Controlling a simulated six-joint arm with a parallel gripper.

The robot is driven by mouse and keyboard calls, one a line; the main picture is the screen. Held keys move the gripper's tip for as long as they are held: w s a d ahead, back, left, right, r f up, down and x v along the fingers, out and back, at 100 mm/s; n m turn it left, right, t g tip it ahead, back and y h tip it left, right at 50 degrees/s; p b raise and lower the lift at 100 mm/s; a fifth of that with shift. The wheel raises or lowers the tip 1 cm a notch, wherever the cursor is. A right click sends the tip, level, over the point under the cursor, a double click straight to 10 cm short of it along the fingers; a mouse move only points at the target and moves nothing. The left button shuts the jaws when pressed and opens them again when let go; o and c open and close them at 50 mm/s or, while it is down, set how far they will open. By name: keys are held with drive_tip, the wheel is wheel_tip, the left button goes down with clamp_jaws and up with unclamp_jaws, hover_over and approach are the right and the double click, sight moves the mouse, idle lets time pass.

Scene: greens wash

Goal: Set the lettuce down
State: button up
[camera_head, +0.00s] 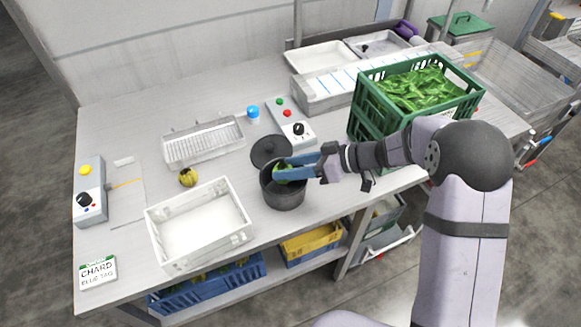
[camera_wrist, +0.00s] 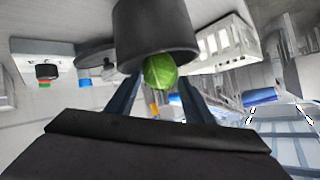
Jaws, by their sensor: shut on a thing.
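The lettuce (camera_head: 281,176) is a small green ball at the mouth of a black pot (camera_head: 283,197) in the head view. My gripper (camera_head: 281,169) reaches in from the right with its blue fingers over the pot and is shut on the lettuce. In the wrist view the lettuce (camera_wrist: 160,71) sits between the two fingers, with the dark pot (camera_wrist: 155,30) close against it in the picture. The lettuce's underside is hidden, and I cannot tell whether it touches the pot.
A black lid (camera_head: 270,151) lies behind the pot. A white crate (camera_head: 197,226) stands left of it, with a small yellow-green round item (camera_head: 187,178) and a wire rack (camera_head: 203,142) behind. A green crate of leaves (camera_head: 377,126) stands to the right. Bare counter lies at the back left.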

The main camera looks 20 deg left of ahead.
drive_tip(key=shift+f+b, duration=0.4)
drive_tip(key=shift+b, duration=0.25)
drive_tip(key=o, duration=1.1)
drive_tip(key=shift+c, duration=0.2)
drive_tip(key=shift+r+p, duration=0.2)
drive_tip(key=shift+p, duration=0.1)
drive_tip(key=shift+r+p, duration=0.65)
drive_tip(key=shift+p, duration=0.45)
drive_tip(key=b+v, duration=0.5)
drive_tip(key=v, duration=0.6)
drive_tip(key=shift+d, duration=0.4)
